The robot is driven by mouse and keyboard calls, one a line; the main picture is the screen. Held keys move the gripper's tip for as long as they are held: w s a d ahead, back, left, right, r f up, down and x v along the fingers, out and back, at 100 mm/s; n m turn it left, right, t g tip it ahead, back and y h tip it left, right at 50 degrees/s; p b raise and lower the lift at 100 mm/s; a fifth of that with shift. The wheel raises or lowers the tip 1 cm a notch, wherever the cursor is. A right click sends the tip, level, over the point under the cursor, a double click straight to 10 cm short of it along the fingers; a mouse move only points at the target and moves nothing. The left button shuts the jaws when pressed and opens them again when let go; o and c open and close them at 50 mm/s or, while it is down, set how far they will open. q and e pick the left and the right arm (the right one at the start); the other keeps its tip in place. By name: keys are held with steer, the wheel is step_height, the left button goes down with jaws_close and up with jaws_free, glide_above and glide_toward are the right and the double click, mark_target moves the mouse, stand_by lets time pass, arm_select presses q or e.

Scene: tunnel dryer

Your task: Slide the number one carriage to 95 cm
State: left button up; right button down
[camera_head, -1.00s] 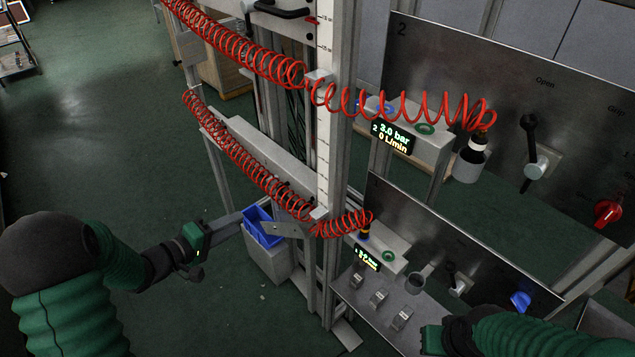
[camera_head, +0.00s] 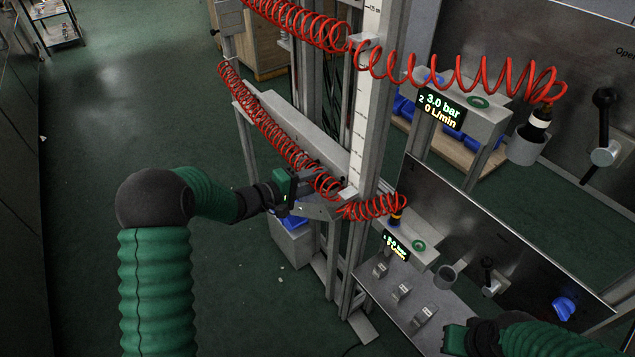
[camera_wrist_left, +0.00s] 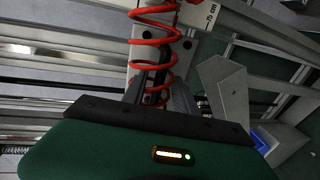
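The lower carriage (camera_head: 318,208), a grey plate that I take as number one, sits low on the upright post with the white scale (camera_head: 357,140). A red coiled hose runs past it. My left gripper (camera_head: 303,188) is right at the carriage, its fingers partly hidden by the hose and the gripper's own body. In the left wrist view, the fingers (camera_wrist_left: 158,92) stand on either side of a dark part, in front of a pale plate and the red coil (camera_wrist_left: 153,42). Whether they grip is unclear. My right gripper (camera_head: 456,338) is at the lower edge, its fingers not clear.
A lower panel (camera_head: 480,255) with a small pressure display (camera_head: 396,246) stands right of the post. An upper panel has a display (camera_head: 441,107) reading 3.0 bar, 0 L/min. A blue bin stands on a grey box (camera_head: 293,247) below the carriage.

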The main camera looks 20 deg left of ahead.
arm_select(q)
steer(key=shift+w+d, duration=0.2)
steer(key=shift+d, duration=0.05)
jaws_close()
steer(key=shift+s+f, duration=0.15)
steer(key=shift+f, duration=0.1)
stand_by(1.0)
